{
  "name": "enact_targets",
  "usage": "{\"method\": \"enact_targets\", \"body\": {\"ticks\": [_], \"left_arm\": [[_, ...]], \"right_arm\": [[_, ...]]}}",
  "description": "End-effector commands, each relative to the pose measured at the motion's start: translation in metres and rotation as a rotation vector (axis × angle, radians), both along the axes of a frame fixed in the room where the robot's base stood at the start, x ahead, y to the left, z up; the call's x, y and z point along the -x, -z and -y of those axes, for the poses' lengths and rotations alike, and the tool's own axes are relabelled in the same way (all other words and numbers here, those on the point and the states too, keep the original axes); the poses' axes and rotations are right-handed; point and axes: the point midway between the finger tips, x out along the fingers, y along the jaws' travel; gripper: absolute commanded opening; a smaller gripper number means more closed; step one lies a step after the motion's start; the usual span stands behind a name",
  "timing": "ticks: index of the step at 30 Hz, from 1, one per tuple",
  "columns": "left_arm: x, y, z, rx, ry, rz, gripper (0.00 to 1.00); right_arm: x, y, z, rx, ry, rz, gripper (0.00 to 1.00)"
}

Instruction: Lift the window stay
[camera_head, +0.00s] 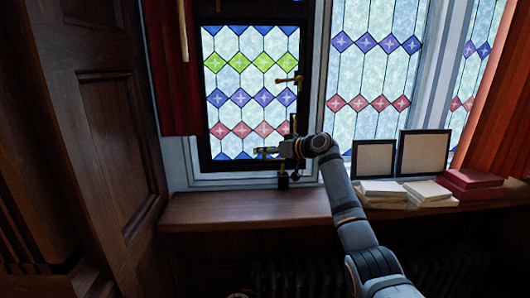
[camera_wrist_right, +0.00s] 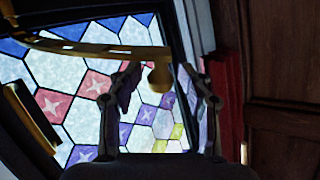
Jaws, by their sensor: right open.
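The window stay (camera_wrist_right: 95,46) is a slim brass bar with a rounded knob at its end, seen in the wrist view. It runs across the lower part of the stained-glass window. My right gripper (camera_wrist_right: 160,80) is open, and the knob shows between its two fingertips. I cannot tell whether either finger touches it. In the head view my right gripper (camera_head: 266,151) is at the window's lower edge, pointing left; it and the wrist hide much of the stay there. My left gripper is not in view.
A brass handle (camera_head: 289,80) sits higher on the window's dark frame. A wooden sill (camera_head: 235,210) runs below, mostly clear at left. Two framed panels (camera_head: 423,153), white books (camera_head: 384,190) and red boxes (camera_head: 470,184) stand at right. A red curtain (camera_head: 175,75) hangs left.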

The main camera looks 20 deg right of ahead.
Motion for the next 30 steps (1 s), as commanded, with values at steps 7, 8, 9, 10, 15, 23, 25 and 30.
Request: {"method": "enact_targets", "body": {"ticks": [7,8,9,10,15,23,25,30], "left_arm": [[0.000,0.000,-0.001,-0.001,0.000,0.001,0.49],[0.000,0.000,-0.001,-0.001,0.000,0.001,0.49],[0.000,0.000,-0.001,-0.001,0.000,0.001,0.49],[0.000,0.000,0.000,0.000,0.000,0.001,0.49],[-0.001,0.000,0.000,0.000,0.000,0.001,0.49],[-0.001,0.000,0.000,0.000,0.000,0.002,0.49],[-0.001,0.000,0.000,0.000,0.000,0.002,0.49],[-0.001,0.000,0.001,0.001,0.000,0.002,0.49]], "right_arm": [[0.009,-0.002,0.008,0.002,0.003,0.001,0.47],[0.014,-0.004,0.010,0.004,0.003,0.002,0.47],[0.021,-0.006,0.014,0.005,0.002,0.001,0.47],[0.027,-0.008,0.018,0.005,0.003,0.002,0.47],[0.062,-0.020,0.040,0.006,0.004,0.000,0.47],[0.096,-0.033,0.060,0.002,0.003,0.001,0.47],[0.100,-0.034,0.062,0.001,0.001,0.001,0.47],[0.101,-0.035,0.062,-0.001,0.001,0.000,0.47]]}}
